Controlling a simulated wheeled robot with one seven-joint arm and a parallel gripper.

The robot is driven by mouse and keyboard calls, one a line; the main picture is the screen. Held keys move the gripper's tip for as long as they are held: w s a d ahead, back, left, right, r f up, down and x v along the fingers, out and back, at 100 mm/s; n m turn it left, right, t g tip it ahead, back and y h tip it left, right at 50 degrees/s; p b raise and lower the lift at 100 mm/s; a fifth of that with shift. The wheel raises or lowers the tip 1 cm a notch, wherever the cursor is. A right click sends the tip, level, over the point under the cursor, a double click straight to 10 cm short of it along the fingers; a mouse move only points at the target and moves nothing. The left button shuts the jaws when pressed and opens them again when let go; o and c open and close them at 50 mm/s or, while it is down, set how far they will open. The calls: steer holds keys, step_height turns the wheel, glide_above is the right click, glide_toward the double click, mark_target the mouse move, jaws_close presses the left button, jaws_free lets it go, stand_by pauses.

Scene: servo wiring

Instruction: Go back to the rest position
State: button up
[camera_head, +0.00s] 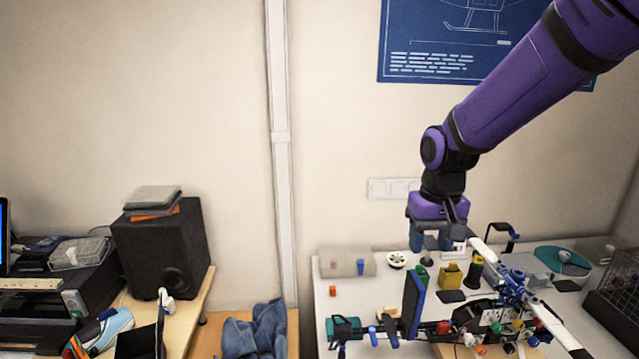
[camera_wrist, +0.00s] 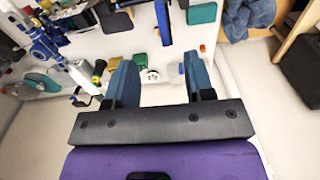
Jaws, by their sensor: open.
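My gripper (camera_head: 431,238) hangs from my purple arm above the back part of the white worktable (camera_head: 335,305). In the wrist view its two blue fingers (camera_wrist: 157,80) stand wide apart with nothing between them. In the head view the helicopter model (camera_head: 513,287) with blue and white parts lies across the right of the table, close to the right of my gripper. The helicopter also shows at the upper left of the wrist view (camera_wrist: 45,42). The gap between the fingertips and the table is hard to judge.
A black wire basket (camera_head: 615,300) is at the right. A black speaker (camera_head: 163,250) stands on the left desk. The wall is close behind.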

steer(key=s+d+r+t, duration=0.2)
steer(key=s+r, duration=0.4)
steer(key=s, duration=0.4)
steer(key=s+d+r+t, duration=0.2)
steer(key=s+d+r, duration=0.2)
steer(key=s+r, duration=0.3)
steer(key=s, duration=0.2)
steer(key=shift+s+t, duration=0.4)
